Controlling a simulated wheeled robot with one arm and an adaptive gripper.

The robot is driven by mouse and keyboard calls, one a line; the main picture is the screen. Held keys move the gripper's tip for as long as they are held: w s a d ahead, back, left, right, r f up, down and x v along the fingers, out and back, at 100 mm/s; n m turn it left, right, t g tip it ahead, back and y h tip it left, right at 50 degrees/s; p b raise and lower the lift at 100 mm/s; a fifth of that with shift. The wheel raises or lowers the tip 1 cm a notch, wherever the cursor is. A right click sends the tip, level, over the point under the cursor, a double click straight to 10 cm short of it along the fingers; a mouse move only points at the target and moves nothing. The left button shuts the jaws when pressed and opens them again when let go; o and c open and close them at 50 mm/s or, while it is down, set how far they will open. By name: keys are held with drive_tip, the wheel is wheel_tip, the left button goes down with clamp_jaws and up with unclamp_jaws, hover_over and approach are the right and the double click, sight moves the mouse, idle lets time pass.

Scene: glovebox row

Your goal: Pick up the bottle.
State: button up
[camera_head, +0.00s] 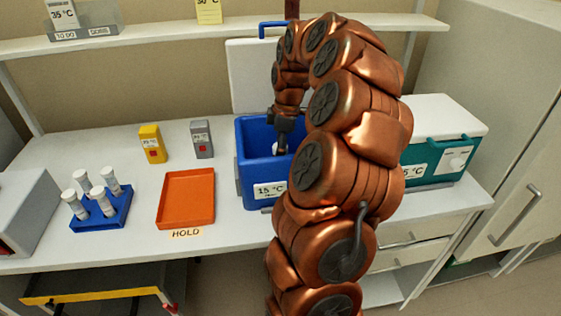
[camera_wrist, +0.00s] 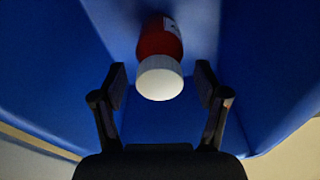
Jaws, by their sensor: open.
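The bottle (camera_wrist: 160,62) shows in the wrist view as a dark red body with a white cap and a pale label, inside the blue box (camera_wrist: 60,70). My gripper (camera_wrist: 161,80) is open, with one finger on each side of the white cap and visible gaps between. In the head view the blue box (camera_head: 250,205) stands on the bench with a "15 °C" label and its white lid raised. My gripper (camera_head: 280,148) reaches down into it.
A teal box (camera_head: 440,160) with a white lid stands to the right. An orange tray (camera_head: 187,198) marked HOLD, a blue rack (camera_head: 100,215) of white-capped tubes, and yellow (camera_head: 152,145) and grey (camera_head: 202,140) devices are to the left. A shelf (camera_head: 150,37) runs above the bench.

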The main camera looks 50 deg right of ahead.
drive_tip(key=shift+c, duration=0.4)
clamp_jaws()
